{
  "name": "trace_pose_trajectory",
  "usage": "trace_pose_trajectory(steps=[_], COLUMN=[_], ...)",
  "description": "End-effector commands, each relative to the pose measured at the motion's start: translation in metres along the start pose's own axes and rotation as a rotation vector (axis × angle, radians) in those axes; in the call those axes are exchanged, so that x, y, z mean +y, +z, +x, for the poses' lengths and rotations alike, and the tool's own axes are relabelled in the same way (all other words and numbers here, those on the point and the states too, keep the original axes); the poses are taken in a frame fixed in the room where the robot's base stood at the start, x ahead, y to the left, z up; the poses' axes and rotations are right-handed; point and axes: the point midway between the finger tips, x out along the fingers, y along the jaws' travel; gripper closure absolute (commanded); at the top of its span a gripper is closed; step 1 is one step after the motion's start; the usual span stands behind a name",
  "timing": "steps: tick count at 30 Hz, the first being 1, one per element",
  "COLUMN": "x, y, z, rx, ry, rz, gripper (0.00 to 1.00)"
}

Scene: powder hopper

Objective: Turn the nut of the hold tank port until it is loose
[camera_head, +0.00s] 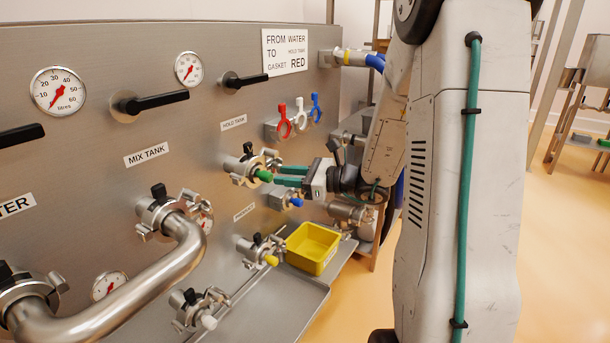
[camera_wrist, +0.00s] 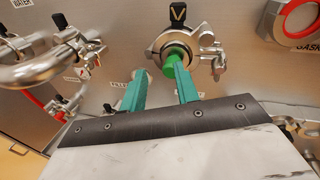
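The hold tank port (camera_head: 240,166) is on the steel panel below the HOLD TANK label (camera_head: 233,122). It has a steel clamp ring, a black knob on top and a green plug (camera_head: 265,175) at its mouth. The port also shows in the wrist view (camera_wrist: 158,43), with the green plug (camera_wrist: 173,66) in its centre. The steel nut (camera_wrist: 218,62) of the clamp appears on the ring's right side there. My gripper (camera_wrist: 160,70) has two teal fingers, apart with nothing between them. The fingers point at the panel near the port; the right fingertip overlaps the plug's lower edge in view, contact unclear.
A yellow bin (camera_head: 313,247) stands on the steel shelf below. A port with a yellow plug (camera_head: 271,260) and a blue-plugged fitting (camera_head: 296,202) are close by. A bent steel pipe (camera_head: 165,275) projects at left. Red, white and blue rings (camera_head: 285,128) hang above right.

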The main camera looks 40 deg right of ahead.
Motion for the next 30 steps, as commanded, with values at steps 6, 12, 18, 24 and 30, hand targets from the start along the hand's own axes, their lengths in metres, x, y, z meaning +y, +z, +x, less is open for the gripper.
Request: trace_pose_trajectory(steps=[6, 12, 18, 24, 30], x=[-0.059, -0.068, -0.074, -0.081, -0.086], y=[-0.036, -0.039, -0.038, -0.037, -0.036], z=[-0.028, -0.021, 0.007, 0.035, 0.051], rx=[-0.044, -0.051, -0.05, -0.05, -0.051], ry=[-0.233, -0.259, -0.256, -0.255, -0.256], rz=[0.154, 0.17, 0.169, 0.168, 0.168], gripper=[0.69, 0.69, 0.69, 0.69, 0.69])
